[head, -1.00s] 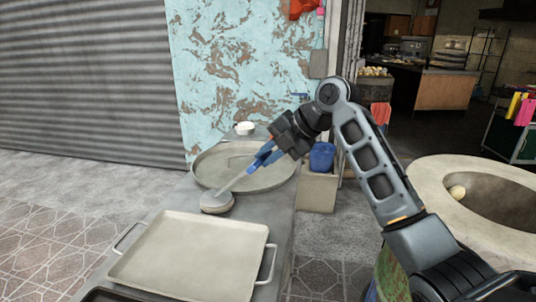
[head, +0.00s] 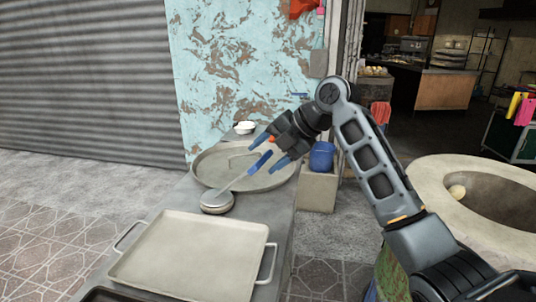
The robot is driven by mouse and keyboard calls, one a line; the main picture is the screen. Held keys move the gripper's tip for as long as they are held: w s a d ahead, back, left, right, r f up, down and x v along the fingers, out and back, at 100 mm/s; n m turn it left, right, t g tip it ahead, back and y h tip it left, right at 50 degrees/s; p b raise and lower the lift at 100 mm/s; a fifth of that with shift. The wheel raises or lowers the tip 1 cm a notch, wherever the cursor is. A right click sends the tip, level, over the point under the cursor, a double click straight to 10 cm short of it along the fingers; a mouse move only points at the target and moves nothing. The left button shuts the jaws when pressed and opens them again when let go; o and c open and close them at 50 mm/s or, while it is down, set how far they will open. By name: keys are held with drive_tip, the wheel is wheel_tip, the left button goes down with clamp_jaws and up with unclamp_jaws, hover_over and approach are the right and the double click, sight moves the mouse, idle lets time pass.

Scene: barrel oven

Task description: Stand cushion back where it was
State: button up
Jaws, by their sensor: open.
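A round, thick grey-beige pad, which looks like the cushion (head: 217,203), rests on the grey counter between two trays. A long thin handle with a blue end (head: 261,162) rises slantwise from its top toward the upper right, over the round tray. I cannot tell whether handle and pad are one piece. My gripper (head: 270,151) is open, its two blue fingers spread apart on either side of the blue handle end. In this view I cannot tell whether a finger touches it.
A large round metal tray (head: 207,171) lies behind the pad, and a rectangular tray (head: 190,258) with side handles lies in front. A white bowl (head: 245,128) stands at the counter's far end. A blue container (head: 321,156) stands right of it. The round oven (head: 432,182) is at right.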

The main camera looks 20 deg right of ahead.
idle(0.4)
drive_tip(key=p+v, duration=0.3)
drive_tip(key=v, duration=0.6)
drive_tip(key=shift+p, duration=0.3)
idle(0.9)
idle(0.6)
